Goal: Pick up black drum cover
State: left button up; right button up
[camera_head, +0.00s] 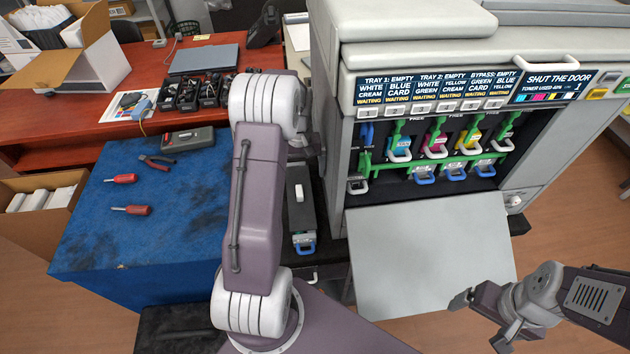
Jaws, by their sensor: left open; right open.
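A long dark grey unit (301,215) with a white grip on top and a blue handle at its near end lies on a narrow dark surface between the blue cabinet and the printer. I cannot tell for sure whether it is the black drum cover. My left arm rises just left of it and hides part of that area; my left gripper cannot be made out. My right gripper (481,322) is open and empty at the lower right, in front of the printer's lowered door (430,250), apart from the dark unit.
The printer (335,120) stands open, showing coloured toner cartridges (435,140) with green levers. A blue cabinet top (180,215) holds pliers (157,162) and two red screwdrivers (125,179). A red desk (60,125) behind carries a laptop (205,59) and an open cardboard box (95,45).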

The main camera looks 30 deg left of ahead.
aim_at(299, 191)
pick_arm(q)
jog(key=shift+s+r, duration=0.15)
jog(key=shift+r, duration=0.1)
jog(key=shift+s+d+f, duration=0.1)
jog(key=shift+s+d, duration=0.05)
jog(key=shift+s, duration=0.95)
jog(key=f, duration=0.1)
jog(key=w+f, duration=0.1)
jog(key=f, duration=0.1)
jog(key=shift+f, duration=0.65)
jog(key=f, duration=0.3)
jog(key=shift+s+f+b, duration=0.3)
jog(key=shift+f, duration=0.05)
jog(key=shift+w+f, duration=0.2)
jog(key=shift+f, duration=0.05)
jog(key=shift+s+r, duration=0.1)
jog(key=c, duration=1.5)
pick_arm(e)
jog(key=shift+s, duration=1.05)
